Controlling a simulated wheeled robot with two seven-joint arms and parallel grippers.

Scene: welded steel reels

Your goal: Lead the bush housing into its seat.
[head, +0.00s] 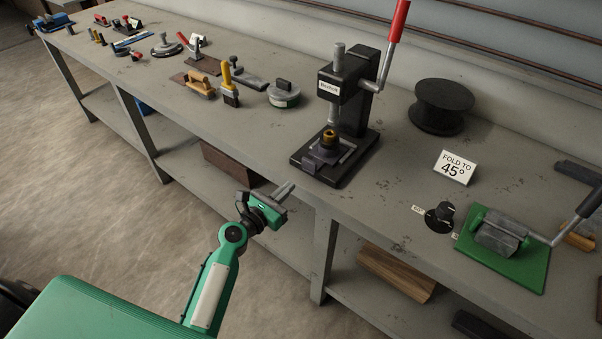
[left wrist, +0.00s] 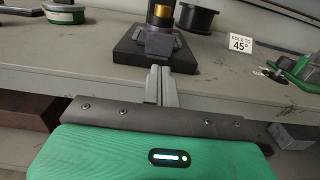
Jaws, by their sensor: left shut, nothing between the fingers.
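An arbor press (head: 342,95) with a black base and a red-handled lever stands at the bench's front edge. On its base sits a dark purple-grey block (head: 318,158) with a brass-coloured ring (head: 329,136) above it, under the ram. I take these to be the bush housing and bush; how the housing sits in its seat cannot be told. The block (left wrist: 160,43) and ring (left wrist: 161,12) also show in the left wrist view, just beyond the fingertips. My left gripper (head: 287,189) is shut and empty, in front of the bench edge, apart from the press.
A black reel (head: 441,106), a "FOLD TO 45°" sign (head: 455,167), a black knob (head: 440,216) and a green-based folding tool (head: 503,247) stand right of the press. Several tools and a round grey-green tin (head: 284,94) lie left. The bench edge lies between gripper and press.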

